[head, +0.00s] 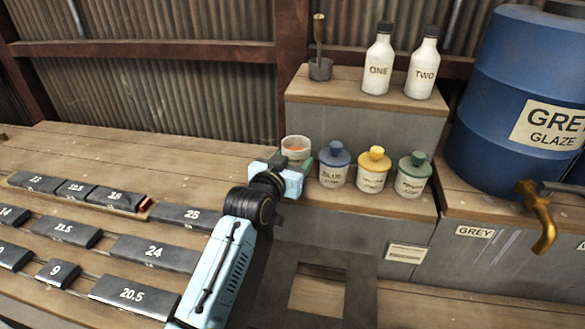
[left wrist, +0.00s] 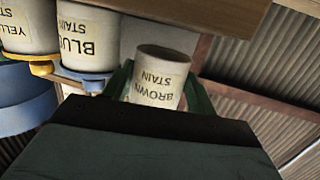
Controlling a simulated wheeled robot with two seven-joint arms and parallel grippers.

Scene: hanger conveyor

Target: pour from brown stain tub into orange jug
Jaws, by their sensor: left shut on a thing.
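The brown stain tub (left wrist: 158,80) is a pale, labelled tub held between the green fingers of my left gripper (left wrist: 158,92). The left wrist view shows it upside down, with its base clear of the shelf board. In the head view the tub (head: 296,144) has an open top with something orange inside. It stands out above my left gripper (head: 298,168), left of the blue stain tub (head: 334,166). My left wrist hides its lower part. I see no orange jug in either view. My right gripper is out of view.
Yellow (head: 373,170) and green-lidded (head: 413,175) tubs stand to the right. Bottles ONE (head: 378,62) and TWO (head: 424,65) stand on the upper shelf beside a metal cup (head: 320,69). A blue drum (head: 510,90) and brass tap (head: 542,220) are at right. Numbered grey blocks (head: 150,252) cover the left bench.

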